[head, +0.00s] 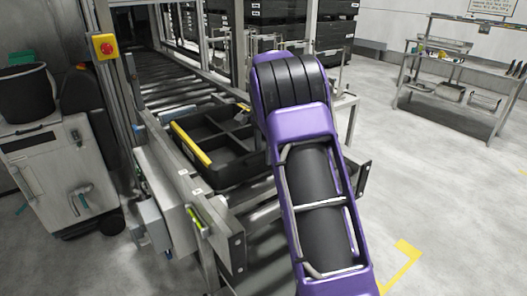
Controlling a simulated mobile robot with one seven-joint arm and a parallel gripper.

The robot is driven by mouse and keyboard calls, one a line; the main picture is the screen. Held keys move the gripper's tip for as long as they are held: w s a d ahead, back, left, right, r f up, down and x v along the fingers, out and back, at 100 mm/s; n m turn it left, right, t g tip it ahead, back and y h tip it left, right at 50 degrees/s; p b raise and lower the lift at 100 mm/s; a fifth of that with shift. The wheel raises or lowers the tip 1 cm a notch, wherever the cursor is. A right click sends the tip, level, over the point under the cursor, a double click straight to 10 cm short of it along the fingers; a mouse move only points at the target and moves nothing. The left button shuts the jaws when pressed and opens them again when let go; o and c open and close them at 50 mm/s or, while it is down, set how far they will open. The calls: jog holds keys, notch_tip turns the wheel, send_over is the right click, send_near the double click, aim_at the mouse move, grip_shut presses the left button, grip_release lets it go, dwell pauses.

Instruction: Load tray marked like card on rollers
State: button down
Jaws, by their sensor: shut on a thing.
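A black tray (238,170) with inner dividers and a yellow strip (192,145) along its left side lies at the near end of the roller conveyor (165,72). It is between the metal side rails. My purple arm covers the area at the tray's right, so part of that side may be hidden. My gripper does not show; the arm's dark upper joint stands in front of where it may be. I cannot make out a card or a marking that I can read on the tray.
A grey cabinet with a black bucket (25,92) stands at the left, beside a yellow box with a red button (105,47). Black crates (285,10) are stacked behind the conveyor. A metal workbench (455,75) stands at the far right. The floor between is clear.

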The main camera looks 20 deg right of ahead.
jog(key=shift+r, duration=0.1)
jog(key=shift+c, duration=0.8)
grip_release()
